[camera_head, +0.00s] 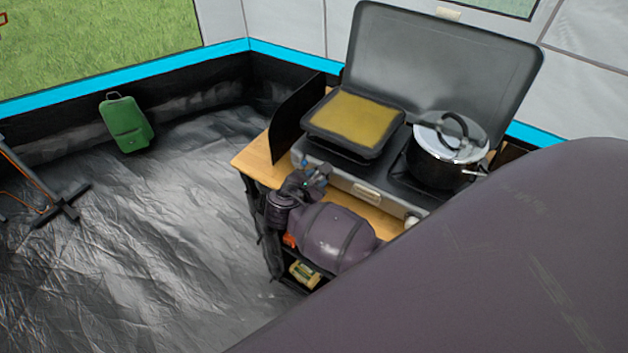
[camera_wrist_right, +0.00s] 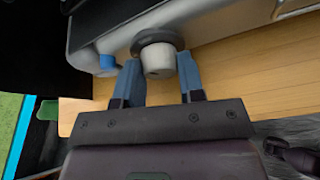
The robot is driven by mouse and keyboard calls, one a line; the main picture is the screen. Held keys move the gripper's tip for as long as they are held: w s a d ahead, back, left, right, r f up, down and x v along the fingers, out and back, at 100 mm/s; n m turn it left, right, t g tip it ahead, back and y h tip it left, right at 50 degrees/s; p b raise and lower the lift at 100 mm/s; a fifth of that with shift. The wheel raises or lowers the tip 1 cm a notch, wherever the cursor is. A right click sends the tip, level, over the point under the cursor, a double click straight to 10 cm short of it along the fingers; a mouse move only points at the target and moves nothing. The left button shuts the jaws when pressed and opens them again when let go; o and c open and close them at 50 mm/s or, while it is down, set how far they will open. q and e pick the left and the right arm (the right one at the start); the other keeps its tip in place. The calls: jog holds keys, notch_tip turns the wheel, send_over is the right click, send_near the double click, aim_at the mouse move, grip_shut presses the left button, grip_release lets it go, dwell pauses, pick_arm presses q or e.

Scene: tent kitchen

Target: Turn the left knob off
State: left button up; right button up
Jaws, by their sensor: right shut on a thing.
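The camp stove (camera_head: 340,179) stands on a wooden table with its lid raised. The left knob (camera_wrist_right: 158,60), pale grey with a dark ring at its base, is on the stove's front in the right wrist view. My right gripper (camera_wrist_right: 160,72) has one blue finger on each side of this knob and is shut on it. In the head view my right gripper (camera_head: 316,174) is at the stove's front left corner and hides the left knob. A pale right knob (camera_head: 411,222) shows partly beside my arm. My left gripper is not in view.
A pan with yellow contents (camera_head: 354,121) sits on the left burner and a lidded pot (camera_head: 448,148) on the right. A small blue part (camera_wrist_right: 107,62) is beside the left knob. A green case (camera_head: 126,124) stands by the tent wall. The floor at left is mostly clear.

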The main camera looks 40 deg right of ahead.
jog(key=shift+s+f+m+t+y, duration=0.15)
jog(key=shift+m+t+y, duration=0.15)
jog(key=shift+m+t, duration=0.65)
jog(key=shift+m, duration=0.25)
jog(key=o, duration=0.6)
jog(key=shift+o, duration=0.2)
jog(key=v, duration=1.1)
jog(key=shift+b, duration=0.3)
jog(key=shift+d, duration=0.1)
